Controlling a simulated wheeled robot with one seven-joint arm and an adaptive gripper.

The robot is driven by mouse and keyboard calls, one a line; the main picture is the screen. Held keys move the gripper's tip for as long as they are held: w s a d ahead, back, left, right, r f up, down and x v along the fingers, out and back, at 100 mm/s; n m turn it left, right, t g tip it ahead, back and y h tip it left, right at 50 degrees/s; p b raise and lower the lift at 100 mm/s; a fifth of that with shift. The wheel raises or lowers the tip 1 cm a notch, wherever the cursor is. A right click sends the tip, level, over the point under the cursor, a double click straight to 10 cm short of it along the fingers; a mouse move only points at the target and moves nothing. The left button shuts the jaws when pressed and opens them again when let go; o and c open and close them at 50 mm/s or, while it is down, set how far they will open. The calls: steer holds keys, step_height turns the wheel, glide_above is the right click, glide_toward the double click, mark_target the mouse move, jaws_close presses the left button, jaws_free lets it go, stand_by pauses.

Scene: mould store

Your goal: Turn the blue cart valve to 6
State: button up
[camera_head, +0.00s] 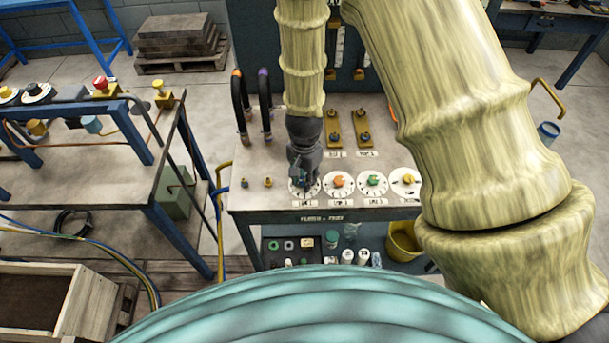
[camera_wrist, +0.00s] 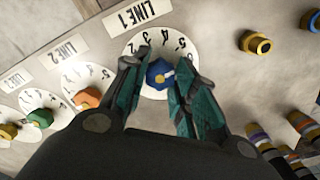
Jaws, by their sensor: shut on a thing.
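The blue valve knob (camera_wrist: 158,75) sits in the middle of a white numbered dial (camera_wrist: 133,48) under the label LINE 1 (camera_wrist: 137,16). My gripper (camera_wrist: 166,66) is closed around the knob, one finger on each side. The fingers hide part of the dial's sides and lower edge. In the head view, my gripper (camera_head: 304,182) points down onto the leftmost dial (camera_head: 293,192) of the cart (camera_head: 268,206) and hides most of the knob.
Orange (camera_head: 339,180), green (camera_head: 373,180) and yellow (camera_head: 409,179) valve knobs stand in a row right of the blue one. Hoses (camera_head: 240,108) rise behind. Another bench (camera_head: 100,150) stands left.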

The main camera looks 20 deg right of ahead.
steer(key=shift+w+r+m, duration=0.1)
steer(key=shift+m, duration=0.4)
steer(key=o, duration=1.1)
steer(key=shift+c, duration=0.2)
step_height(320, 180, up, 12)
stand_by(0.8)
